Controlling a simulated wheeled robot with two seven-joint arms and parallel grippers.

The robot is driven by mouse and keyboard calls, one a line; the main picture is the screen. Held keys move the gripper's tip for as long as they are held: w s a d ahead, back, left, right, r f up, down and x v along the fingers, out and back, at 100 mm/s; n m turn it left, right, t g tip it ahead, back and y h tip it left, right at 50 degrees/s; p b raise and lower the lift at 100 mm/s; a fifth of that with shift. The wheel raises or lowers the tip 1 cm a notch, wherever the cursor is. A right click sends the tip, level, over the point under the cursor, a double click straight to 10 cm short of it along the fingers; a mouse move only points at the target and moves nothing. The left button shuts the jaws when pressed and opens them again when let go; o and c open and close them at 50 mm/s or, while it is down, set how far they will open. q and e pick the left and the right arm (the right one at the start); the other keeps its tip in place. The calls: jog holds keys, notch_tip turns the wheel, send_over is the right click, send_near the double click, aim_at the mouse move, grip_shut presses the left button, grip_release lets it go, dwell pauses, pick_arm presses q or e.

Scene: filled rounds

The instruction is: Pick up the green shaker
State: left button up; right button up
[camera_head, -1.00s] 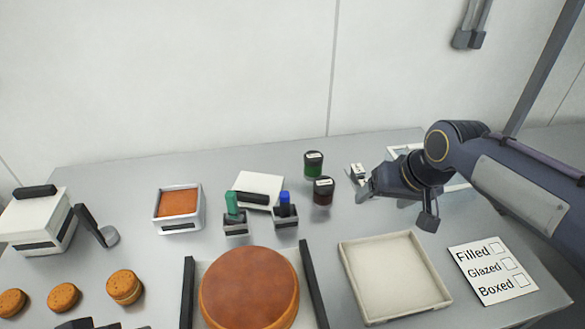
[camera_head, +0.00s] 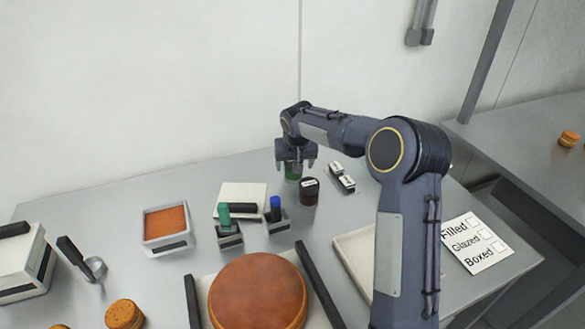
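The green shaker (camera_head: 293,172) stands upright near the back of the table, partly hidden by my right gripper. My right gripper (camera_head: 295,163) points down over it, with one finger on each side of its upper part. The fingers look spread; whether they touch the shaker is hard to tell. My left gripper is not in view.
A dark red shaker (camera_head: 309,192) stands close in front of the green one. A small white and black item (camera_head: 342,177) lies to the right. My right arm covers part of the pale tray (camera_head: 352,246). Green (camera_head: 229,235) and blue (camera_head: 277,219) stamp-like items stand left.

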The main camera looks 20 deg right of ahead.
jog(key=x, duration=0.3)
jog(key=shift+w, duration=0.15)
jog(key=shift+c, duration=0.3)
jog(key=c, duration=1.1)
jog(key=shift+o, duration=0.2)
jog(key=shift+r, duration=0.1)
